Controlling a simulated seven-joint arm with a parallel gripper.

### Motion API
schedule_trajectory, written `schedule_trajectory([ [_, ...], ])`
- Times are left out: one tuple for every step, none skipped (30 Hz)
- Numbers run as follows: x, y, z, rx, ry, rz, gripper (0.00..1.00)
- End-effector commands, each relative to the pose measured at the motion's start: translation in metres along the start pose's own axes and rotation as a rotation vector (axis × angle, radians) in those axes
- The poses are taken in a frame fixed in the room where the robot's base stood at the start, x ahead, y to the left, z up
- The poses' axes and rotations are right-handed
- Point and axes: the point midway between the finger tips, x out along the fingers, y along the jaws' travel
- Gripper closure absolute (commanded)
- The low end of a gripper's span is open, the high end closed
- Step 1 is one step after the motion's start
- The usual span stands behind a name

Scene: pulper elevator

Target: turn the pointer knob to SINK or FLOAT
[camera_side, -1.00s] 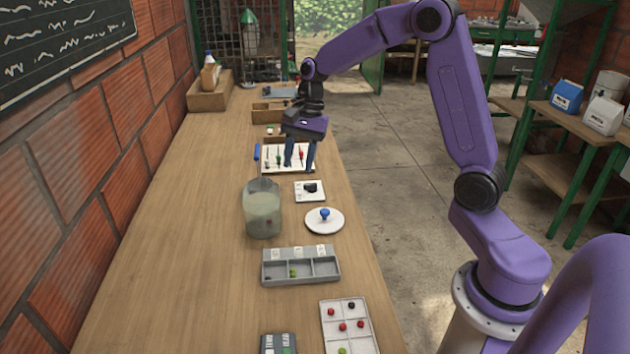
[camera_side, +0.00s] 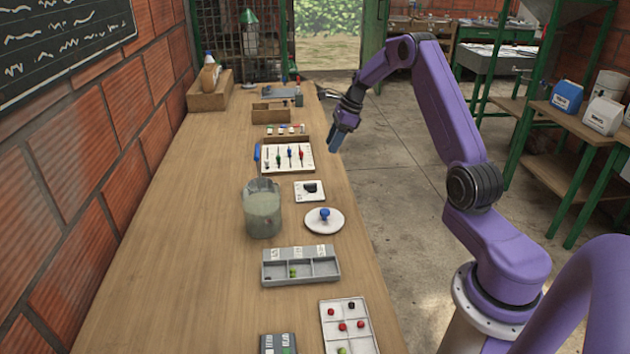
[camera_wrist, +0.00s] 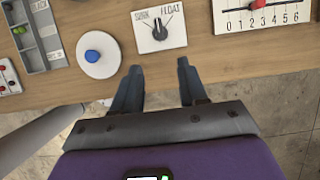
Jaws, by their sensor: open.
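The black pointer knob (camera_side: 310,187) sits on a small white plate on the bench. In the wrist view the knob (camera_wrist: 159,31) is at the top middle, with SINK printed at the plate's upper left and FLOAT at its upper right. The knob seems to point up between the two words, but its exact direction is hard to tell. My gripper (camera_side: 337,142) is off the bench's right edge, farther back than the knob. In the wrist view my gripper (camera_wrist: 157,72) is open and empty, its fingers apart below the plate. Nothing covers the knob.
A white disc with a blue knob (camera_side: 324,213) and a glass jar of cloudy liquid (camera_side: 263,210) stand near the plate. A slider board (camera_side: 287,157) is behind it, and a grey divided tray (camera_side: 301,276) is nearer the camera. The bench's left half is clear.

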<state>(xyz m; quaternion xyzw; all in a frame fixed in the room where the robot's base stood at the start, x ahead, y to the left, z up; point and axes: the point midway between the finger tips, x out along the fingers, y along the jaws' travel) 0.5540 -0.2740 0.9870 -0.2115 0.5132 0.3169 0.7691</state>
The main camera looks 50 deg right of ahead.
Motion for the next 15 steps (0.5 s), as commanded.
schedule_trajectory([
  [0.011, 0.001, 0.000, 0.000, 0.001, 0.006, 0.57],
  [0.017, 0.001, 0.000, -0.001, 0.001, 0.005, 0.57],
  [0.024, 0.001, 0.000, -0.001, 0.002, 0.006, 0.57],
  [0.030, 0.001, 0.000, -0.001, 0.002, 0.006, 0.57],
  [0.035, 0.002, -0.001, -0.001, 0.002, 0.005, 0.57],
  [0.043, 0.002, 0.000, -0.001, 0.001, 0.006, 0.57],
  [0.049, 0.001, 0.000, -0.001, 0.001, 0.005, 0.57],
  [0.054, 0.001, 0.000, -0.002, 0.001, 0.005, 0.57],
  [0.062, 0.001, 0.000, -0.002, 0.002, 0.005, 0.57],
  [0.068, 0.002, -0.001, -0.002, 0.002, 0.005, 0.57],
  [0.073, 0.001, 0.000, -0.003, 0.002, 0.004, 0.57],
  [0.081, 0.002, 0.000, -0.003, 0.002, 0.006, 0.57],
  [0.086, 0.001, 0.000, -0.003, 0.002, 0.005, 0.57],
  [0.092, 0.002, -0.001, -0.002, 0.002, 0.005, 0.57],
  [0.099, 0.001, -0.001, -0.003, 0.002, 0.004, 0.57],
])
